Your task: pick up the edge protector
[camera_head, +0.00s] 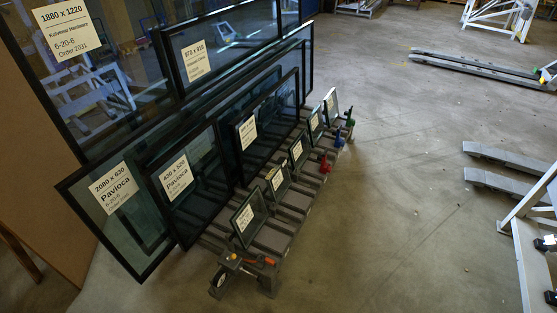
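Neither of my grippers is in view. I cannot single out an edge protector for certain. Small coloured pieces sit along the right side of the glass rack (283,228): a red one (325,164), a blue one (338,139) and a green one (350,120). They are too small to tell what they are. At the rack's near end lie an orange-handled tool (258,261) and a dark item with a round black end (218,279).
Labelled dark-framed glass panes, such as the Pavioca pane (98,222), lean on the rack, with several small panes (249,217) along its right side. A white metal frame (527,262) and grey beams (505,158) stand at the right. The concrete floor (410,200) between is clear.

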